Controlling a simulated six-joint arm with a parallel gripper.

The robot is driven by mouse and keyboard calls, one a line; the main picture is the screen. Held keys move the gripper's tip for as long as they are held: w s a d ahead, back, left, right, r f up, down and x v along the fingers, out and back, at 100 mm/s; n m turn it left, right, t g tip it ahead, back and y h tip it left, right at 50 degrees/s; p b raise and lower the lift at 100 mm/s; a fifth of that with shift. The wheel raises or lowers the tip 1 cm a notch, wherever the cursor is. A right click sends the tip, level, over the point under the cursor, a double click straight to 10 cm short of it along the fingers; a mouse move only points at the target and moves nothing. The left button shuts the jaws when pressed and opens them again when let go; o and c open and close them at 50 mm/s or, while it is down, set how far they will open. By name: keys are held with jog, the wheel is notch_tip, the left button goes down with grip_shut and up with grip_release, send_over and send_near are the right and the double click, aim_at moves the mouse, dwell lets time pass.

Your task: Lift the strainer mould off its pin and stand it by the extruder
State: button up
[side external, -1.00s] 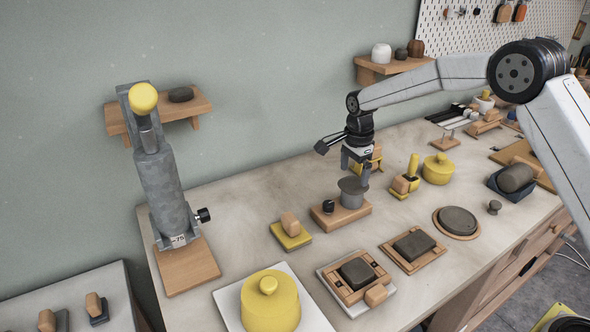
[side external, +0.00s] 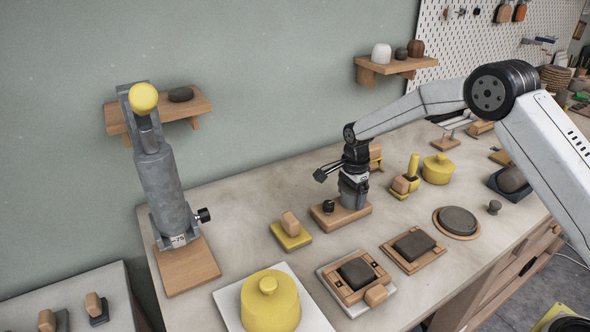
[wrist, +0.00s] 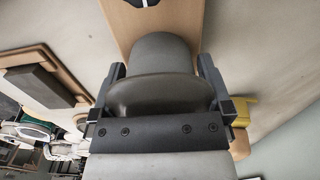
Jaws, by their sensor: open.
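The grey strainer mould (side external: 349,201) stands on a wooden block (side external: 333,219) in the side view, largely covered by my gripper (side external: 354,187). In the wrist view the mould (wrist: 160,58) is a grey rounded body with a wider, darker rim toward me. My gripper's two dark fingers (wrist: 162,72) stand on either side of it, open, with a narrow gap at the sides. The pin is hidden. The extruder (side external: 163,190), a grey upright cylinder with a yellow ball on top, stands on a wooden board (side external: 190,268) at the left.
A small black knob (side external: 328,206) sits on the block's left end. A yellow pad with a wooden grip (side external: 291,230) lies between block and extruder. A yellow lidded pot (side external: 270,303) stands in front. The bench (side external: 235,215) right of the extruder is bare.

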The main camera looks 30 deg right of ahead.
jog(key=shift+f, duration=0.1)
jog(key=c, duration=1.3)
jog(key=shift+o, duration=0.2)
jog(key=shift+r, duration=1.7)
jog(key=shift+r, duration=1.1)
